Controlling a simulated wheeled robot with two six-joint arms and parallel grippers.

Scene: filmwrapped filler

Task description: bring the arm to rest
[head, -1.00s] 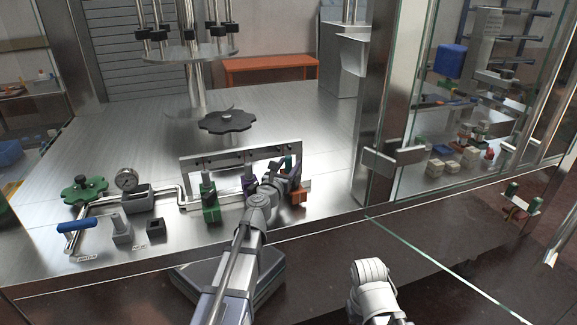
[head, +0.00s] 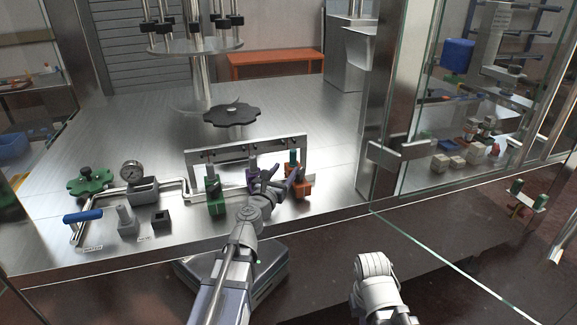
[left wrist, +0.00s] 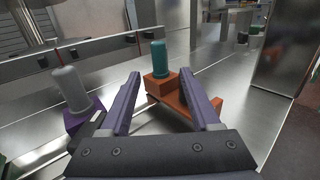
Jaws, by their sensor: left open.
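My left gripper (head: 277,176) is open and empty in front of the row of coloured blocks on the steel worktop. In the left wrist view my left gripper (left wrist: 167,95) has its two purple-grey fingers spread apart. An orange block with a green peg (left wrist: 158,72) stands beyond and between the fingertips; the block (head: 299,186) is right of the gripper in the head view. A purple block with a grey peg (left wrist: 75,95) stands left of the fingers. My right arm (head: 377,285) shows at the bottom, its gripper not clearly visible.
A gauge (head: 132,171), a green valve wheel (head: 90,182) and a blue-handled lever (head: 82,216) sit further left. A black knob wheel (head: 231,116) is behind. A glass enclosure (head: 425,110) stands right.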

